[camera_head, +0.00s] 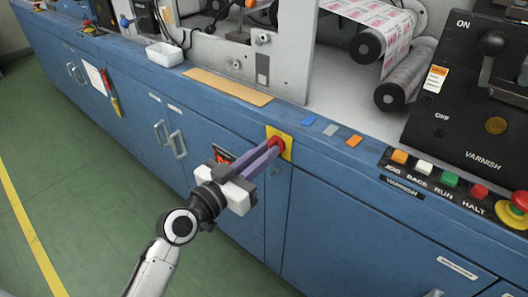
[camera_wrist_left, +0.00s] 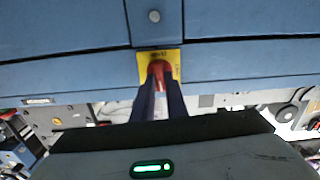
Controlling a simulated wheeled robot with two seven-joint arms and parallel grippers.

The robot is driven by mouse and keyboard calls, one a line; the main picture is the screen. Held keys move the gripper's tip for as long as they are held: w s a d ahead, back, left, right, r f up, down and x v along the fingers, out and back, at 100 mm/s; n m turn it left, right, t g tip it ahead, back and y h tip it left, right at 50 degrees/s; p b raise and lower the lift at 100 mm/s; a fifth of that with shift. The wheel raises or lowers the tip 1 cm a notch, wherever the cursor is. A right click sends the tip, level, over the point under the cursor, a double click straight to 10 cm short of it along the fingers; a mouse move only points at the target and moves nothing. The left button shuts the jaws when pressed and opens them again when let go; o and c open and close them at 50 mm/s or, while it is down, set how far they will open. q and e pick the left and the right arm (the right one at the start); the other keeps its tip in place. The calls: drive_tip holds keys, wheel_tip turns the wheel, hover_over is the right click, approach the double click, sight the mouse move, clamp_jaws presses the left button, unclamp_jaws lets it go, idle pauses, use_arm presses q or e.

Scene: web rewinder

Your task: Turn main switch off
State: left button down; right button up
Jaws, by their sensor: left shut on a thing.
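The main switch is a red knob (camera_head: 277,143) on a yellow plate (camera_head: 286,153) at the top edge of the blue cabinet front. My left gripper (camera_head: 270,149) reaches it from the lower left, with its two long purple fingers closed on the knob. The left wrist view also shows the red knob (camera_wrist_left: 158,72) between the fingertips, in front of the yellow plate (camera_wrist_left: 172,56). The fingers hide part of the knob, and I cannot read its position. My right gripper is not in view.
A black varnish panel (camera_head: 465,130) with ON and OFF marks stands at the right. Below it are push buttons (camera_head: 424,167) and a red emergency stop (camera_head: 519,201). A white tray (camera_head: 165,54) sits on the ledge. Green floor (camera_head: 75,190) is clear at the left.

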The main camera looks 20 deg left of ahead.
use_arm(q)
drive_tip(key=shift+w+a+f+n+p, duration=0.15)
drive_tip(key=shift+n+p, duration=1.05)
drive_tip(key=shift+n, duration=3.1)
drive_tip(key=shift+s+a+f+n+p, duration=0.1)
drive_tip(key=shift+n+p, duration=1.05)
drive_tip(key=shift+n, duration=3.15)
drive_tip(key=c, duration=1.8)
unclamp_jaws()
drive_tip(key=shift+o, duration=0.2)
drive_tip(key=b+v, duration=0.2)
drive_tip(key=v, duration=0.8)
